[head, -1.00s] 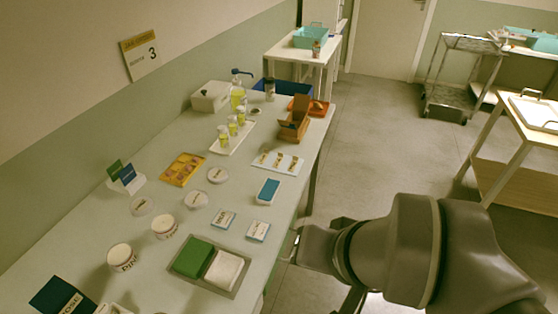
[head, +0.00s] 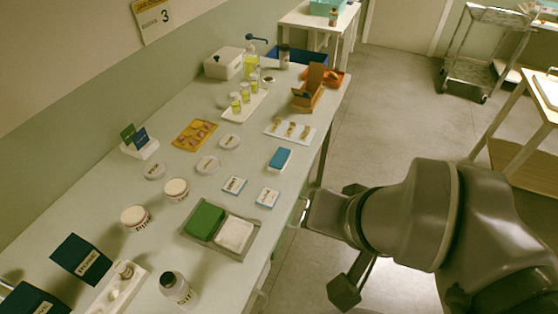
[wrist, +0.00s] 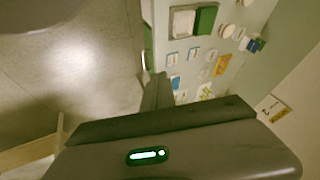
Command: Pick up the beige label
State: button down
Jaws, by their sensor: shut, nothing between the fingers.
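No beige label can be told for certain. Two small white cards with blue edges and dark print, one card (head: 235,185) and another card (head: 268,197), lie flat on the table. Small tan-gold pieces (head: 291,129) lie on a white tray farther back; they are too small to identify. My gripper (wrist: 158,94) shows in the wrist view as dark fingers, shut and empty. It is beside the table's edge, apart from the cards. In the head view its fingertips are hard to make out.
The table (head: 100,205) is crowded. A grey tray (head: 246,254) holds green and white blocks. A blue-topped box (head: 280,159), white jars (head: 135,217) and a dark-capped bottle (head: 177,289) stand around it. Open floor (head: 375,110) lies right of the table.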

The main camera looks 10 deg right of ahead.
aim_at(291, 130)
jog(key=i+l+u, duration=0.15)
jog(key=i+l, duration=0.15)
jog(key=i+l+u, duration=0.2)
jog(key=i+l, duration=0.15)
jog(key=i+l+u, duration=0.15)
jog(key=i+l, duration=0.2)
jog(key=i+l+u, duration=0.2)
jog(key=l, duration=0.3)
jog(key=i+l+u, duration=0.15)
jog(key=i+l, duration=0.15)
jog(key=l, duration=0.2)
